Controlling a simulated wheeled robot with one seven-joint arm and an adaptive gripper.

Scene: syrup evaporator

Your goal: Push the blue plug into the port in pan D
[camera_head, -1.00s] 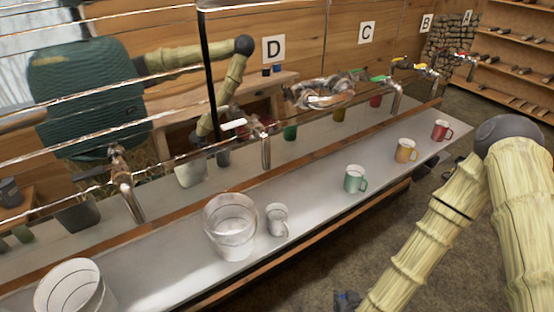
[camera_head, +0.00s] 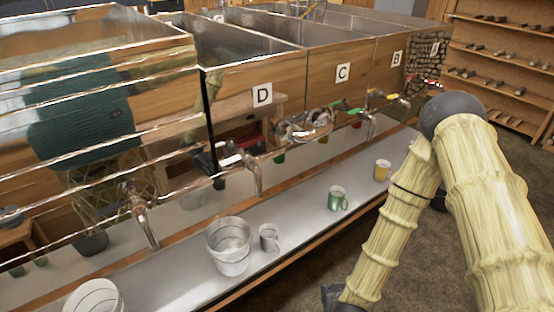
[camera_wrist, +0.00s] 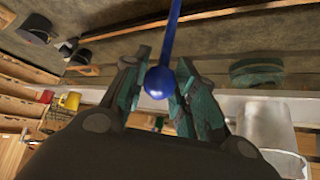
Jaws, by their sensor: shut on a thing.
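The blue plug (camera_wrist: 158,82) shows in the wrist view as a round blue ball with a thin blue rod running up to the top edge. My gripper (camera_wrist: 160,90) is shut on it, its two teal fingers on either side of the ball. In the head view only a dark part of my arm's end shows at the bottom edge, and the plug is not visible there.
A metal counter (camera_head: 300,222) runs below the pans. Open floor (camera_head: 430,235) lies in front.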

